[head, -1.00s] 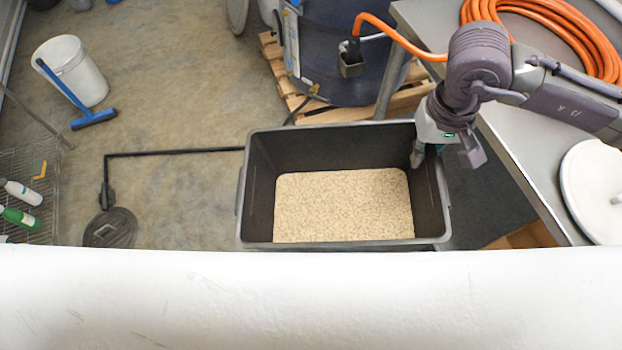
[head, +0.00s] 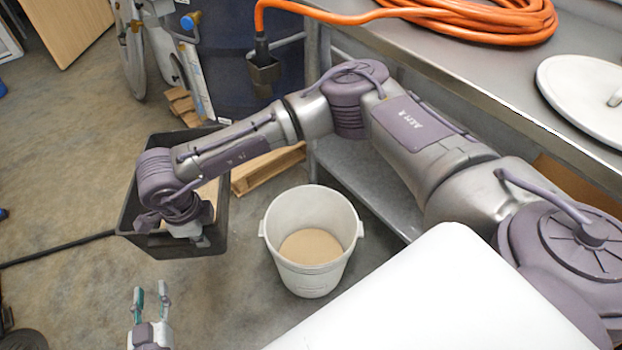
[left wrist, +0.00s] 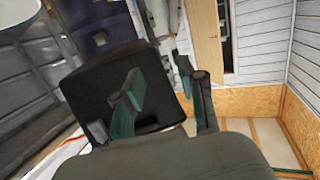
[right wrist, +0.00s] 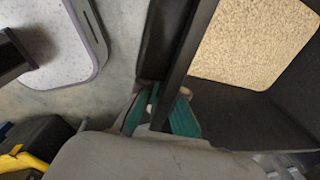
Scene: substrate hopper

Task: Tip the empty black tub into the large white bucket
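The black tub (head: 128,215) stands on the floor at the left of the head view. Pale granules (right wrist: 258,45) cover part of its bottom in the right wrist view, so it does not look empty. My right gripper (right wrist: 158,112) has a finger on each side of the tub's rim and looks closed on it; in the head view my arm hides part of the tub. The large white bucket (head: 312,255), upright to the right of the tub, holds some beige material. My left gripper (head: 151,292) is open and empty, apart from the tub, which also shows in the left wrist view (left wrist: 85,85).
A steel table (head: 470,70) with an orange hose (head: 480,20) and a white lid (head: 590,90) stands at the right. A wooden pallet (head: 265,170) and dark blue drum (head: 240,60) are behind.

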